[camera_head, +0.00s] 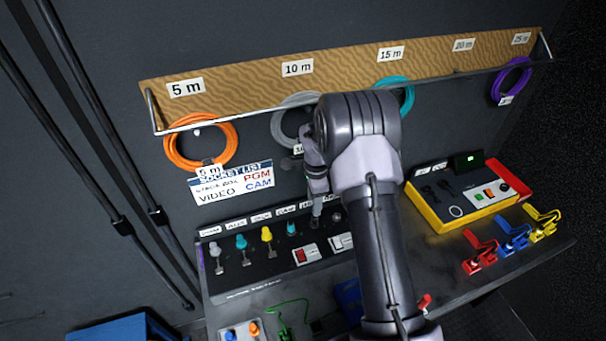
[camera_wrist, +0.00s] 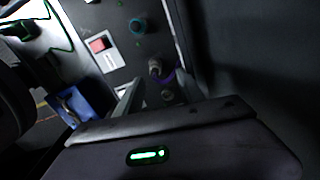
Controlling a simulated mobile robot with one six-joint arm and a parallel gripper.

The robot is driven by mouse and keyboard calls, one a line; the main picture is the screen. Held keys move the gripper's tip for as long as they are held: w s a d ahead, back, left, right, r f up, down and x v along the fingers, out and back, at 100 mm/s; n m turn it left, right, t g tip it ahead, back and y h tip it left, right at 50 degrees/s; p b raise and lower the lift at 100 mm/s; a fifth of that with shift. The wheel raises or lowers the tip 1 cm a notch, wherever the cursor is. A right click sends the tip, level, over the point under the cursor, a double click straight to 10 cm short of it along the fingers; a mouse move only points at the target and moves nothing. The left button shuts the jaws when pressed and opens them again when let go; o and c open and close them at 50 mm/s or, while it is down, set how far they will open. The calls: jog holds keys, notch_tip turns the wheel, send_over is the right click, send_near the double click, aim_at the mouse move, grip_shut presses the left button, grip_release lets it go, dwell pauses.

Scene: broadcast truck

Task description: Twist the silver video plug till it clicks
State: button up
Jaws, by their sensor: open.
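The silver video plug (camera_wrist: 155,68) sits on the dark socket panel (camera_wrist: 118,18) in the wrist view, with a bit of purple cable beside it. My gripper (camera_wrist: 160,76) is open, one finger to each side of the plug in that view. I cannot tell whether either finger touches it. In the head view my gripper (camera_head: 316,215) points down at the panel (camera_head: 250,275), right of a teal plug (camera_head: 291,228), and hides the silver plug. A dark round socket (camera_wrist: 167,94) lies just beyond the plug.
Grey (camera_head: 215,250), teal (camera_head: 241,243) and yellow (camera_head: 267,237) plugs stand left along the panel. A red switch (camera_head: 306,254) is close by. A yellow-edged box (camera_head: 465,198) and coloured clamps (camera_head: 513,236) stand right. Cable coils hang on a rail (camera_head: 350,95) above.

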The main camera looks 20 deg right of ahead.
aim_at(314, 218)
jog(key=f, duration=0.4)
jog(key=s+f+b, duration=0.1)
jog(key=f, duration=0.2)
jog(key=shift+a, duration=0.15)
grip_shut()
